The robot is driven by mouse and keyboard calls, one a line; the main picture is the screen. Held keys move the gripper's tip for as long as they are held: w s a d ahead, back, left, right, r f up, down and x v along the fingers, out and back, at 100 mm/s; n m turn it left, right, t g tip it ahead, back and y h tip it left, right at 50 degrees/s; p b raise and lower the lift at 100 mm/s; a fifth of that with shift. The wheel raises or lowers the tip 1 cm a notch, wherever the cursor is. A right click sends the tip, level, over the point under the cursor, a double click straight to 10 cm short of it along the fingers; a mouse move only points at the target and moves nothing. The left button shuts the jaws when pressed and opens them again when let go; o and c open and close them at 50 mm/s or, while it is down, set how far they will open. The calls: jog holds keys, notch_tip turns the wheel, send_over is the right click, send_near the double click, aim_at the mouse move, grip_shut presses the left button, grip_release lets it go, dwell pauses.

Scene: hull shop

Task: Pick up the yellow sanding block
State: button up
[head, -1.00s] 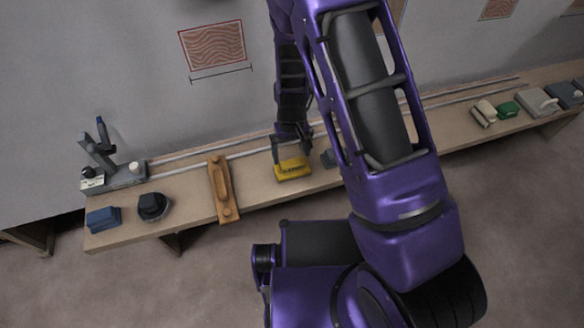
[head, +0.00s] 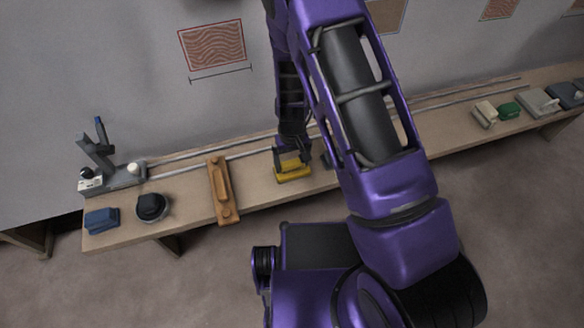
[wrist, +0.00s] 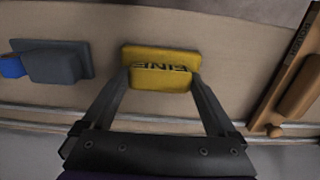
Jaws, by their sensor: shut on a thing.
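The yellow sanding block (head: 292,174) lies on the long bench, near its middle. In the wrist view the yellow sanding block (wrist: 160,78) shows dark lettering that looks like "FINE", upside down. My gripper (head: 292,157) is down at the block, and in the wrist view my gripper (wrist: 160,82) has one finger at each side of the block's upper part. It is shut on the block. The block appears to be still on the bench top; I cannot see any gap beneath it.
A long wooden tool (head: 221,190) lies left of the block; in the wrist view it is at right (wrist: 292,85). A grey block (wrist: 55,63) and a blue piece (wrist: 11,66) lie on the other side. Rails (head: 180,160) run along the bench's back near the wall.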

aim_at(292, 163)
notch_tip(292, 163, up, 10)
jog(key=p, duration=0.1)
jog(key=shift+p, duration=0.35)
